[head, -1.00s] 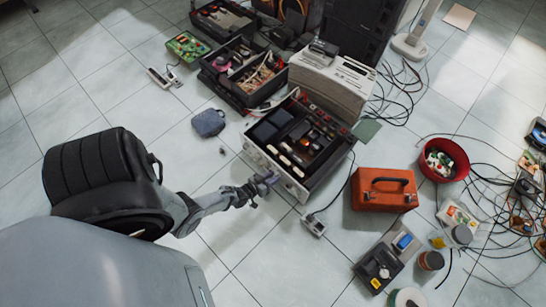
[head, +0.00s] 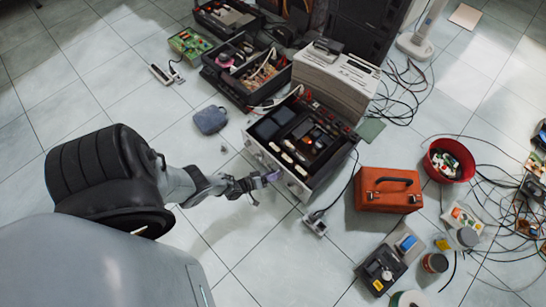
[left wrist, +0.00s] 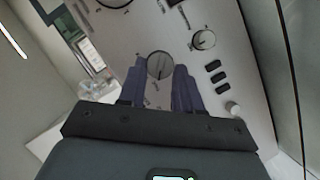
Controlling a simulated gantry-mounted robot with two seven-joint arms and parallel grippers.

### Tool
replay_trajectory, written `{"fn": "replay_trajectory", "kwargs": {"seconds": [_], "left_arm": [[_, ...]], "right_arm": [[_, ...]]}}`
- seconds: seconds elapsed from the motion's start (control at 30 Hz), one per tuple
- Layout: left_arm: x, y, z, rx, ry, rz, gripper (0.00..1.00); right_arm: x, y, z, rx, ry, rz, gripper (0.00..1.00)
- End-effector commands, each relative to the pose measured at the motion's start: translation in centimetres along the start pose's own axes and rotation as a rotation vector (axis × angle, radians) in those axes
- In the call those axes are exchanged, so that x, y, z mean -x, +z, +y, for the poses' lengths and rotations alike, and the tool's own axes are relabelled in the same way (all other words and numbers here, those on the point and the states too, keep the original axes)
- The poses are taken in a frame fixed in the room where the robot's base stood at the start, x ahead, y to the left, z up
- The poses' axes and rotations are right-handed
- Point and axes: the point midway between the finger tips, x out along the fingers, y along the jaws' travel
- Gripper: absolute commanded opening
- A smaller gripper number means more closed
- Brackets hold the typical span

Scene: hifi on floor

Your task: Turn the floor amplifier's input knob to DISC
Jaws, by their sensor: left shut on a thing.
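The floor amplifier (head: 296,189) is a silver-fronted unit with its top off, dark parts showing inside. My left gripper (head: 272,178) reaches its front panel from the left. In the left wrist view the pale front panel (left wrist: 226,75) fills the upper middle. A round grey knob (left wrist: 160,65) sits between the tips of my left gripper's blue-purple fingers (left wrist: 160,78), which are shut on it. Small lettering lies around the knob, but I cannot read it or tell which label the knob points to. My right gripper is out of view.
Another round knob (left wrist: 204,39) and several black buttons (left wrist: 215,76) are close beside the gripped knob. A blue-grey pouch (head: 210,120) lies left.

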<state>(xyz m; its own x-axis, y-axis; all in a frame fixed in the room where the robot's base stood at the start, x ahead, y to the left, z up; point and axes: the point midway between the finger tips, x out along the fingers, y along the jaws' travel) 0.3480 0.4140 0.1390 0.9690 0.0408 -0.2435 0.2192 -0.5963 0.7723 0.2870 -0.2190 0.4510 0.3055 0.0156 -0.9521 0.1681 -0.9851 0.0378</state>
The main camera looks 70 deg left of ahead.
Motion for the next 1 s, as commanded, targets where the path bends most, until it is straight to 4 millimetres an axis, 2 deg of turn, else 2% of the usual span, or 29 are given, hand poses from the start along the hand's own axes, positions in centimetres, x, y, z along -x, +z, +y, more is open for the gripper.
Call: {"fn": "replay_trajectory", "kwargs": {"seconds": [0.4,0.43,0.57,0.87,1.0], "left_arm": [[-0.11,-0.16,0.13,0.006,0.007,0.004,0.03],[-0.11,-0.15,0.13,0.006,0.007,0.004,0.37],[-0.08,-0.11,0.09,0.005,0.005,0.003,0.57],[0.03,-0.03,0.02,0.005,0.003,0.001,0.58],[0.78,-0.06,0.07,0.005,0.001,0.0,0.58]], "right_arm": [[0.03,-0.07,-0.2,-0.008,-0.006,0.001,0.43],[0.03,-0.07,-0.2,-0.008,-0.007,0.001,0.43],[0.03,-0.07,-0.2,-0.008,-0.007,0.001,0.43],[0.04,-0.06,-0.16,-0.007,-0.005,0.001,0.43],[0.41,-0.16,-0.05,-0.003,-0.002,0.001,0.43]]}}
